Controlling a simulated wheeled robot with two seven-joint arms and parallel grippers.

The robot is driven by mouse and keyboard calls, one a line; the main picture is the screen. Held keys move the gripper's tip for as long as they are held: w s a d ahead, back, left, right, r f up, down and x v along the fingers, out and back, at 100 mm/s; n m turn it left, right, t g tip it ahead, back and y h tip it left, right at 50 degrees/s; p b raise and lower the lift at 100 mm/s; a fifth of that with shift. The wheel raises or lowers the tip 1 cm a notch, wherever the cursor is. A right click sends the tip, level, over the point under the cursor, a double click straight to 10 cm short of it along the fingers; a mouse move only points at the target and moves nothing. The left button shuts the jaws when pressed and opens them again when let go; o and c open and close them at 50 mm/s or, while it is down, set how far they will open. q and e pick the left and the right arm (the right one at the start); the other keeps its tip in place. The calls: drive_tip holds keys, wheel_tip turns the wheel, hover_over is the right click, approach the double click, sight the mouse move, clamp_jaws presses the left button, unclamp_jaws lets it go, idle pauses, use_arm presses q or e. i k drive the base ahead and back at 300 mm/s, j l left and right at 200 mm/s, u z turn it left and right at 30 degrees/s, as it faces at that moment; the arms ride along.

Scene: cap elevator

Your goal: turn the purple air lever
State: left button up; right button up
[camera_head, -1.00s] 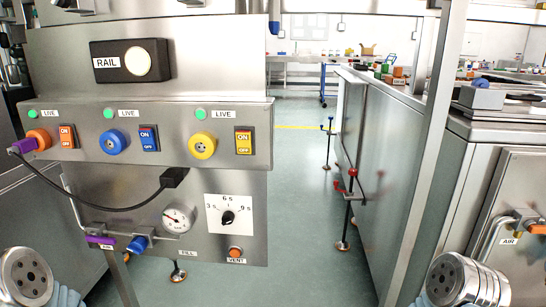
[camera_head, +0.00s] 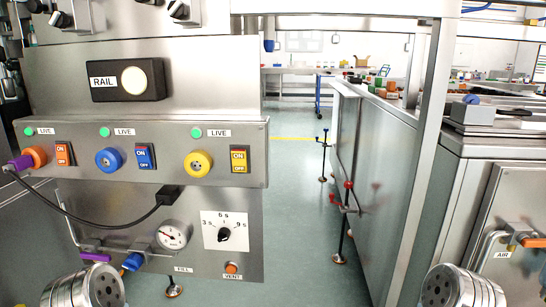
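The purple lever (camera_head: 95,257) is a short purple bar low on the left of the steel panel (camera_head: 130,220), beside a blue-handled valve (camera_head: 133,261). It lies roughly level. Any label under it is hidden or unreadable here. The metal end of my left arm is in the bottom left corner, just below the lever in the picture; whether it touches anything cannot be told. The end of my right arm is at the bottom right, far from the lever. No fingers of either gripper show.
A purple plug (camera_head: 20,163) sits in the orange socket, with a black cable (camera_head: 100,226) looping across the panel. A gauge (camera_head: 173,234) and a timer dial (camera_head: 224,234) are right of the lever. An orange AIR lever (camera_head: 531,241) is at far right. Floor between is open.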

sight(87, 254)
drive_tip(key=u, duration=1.3)
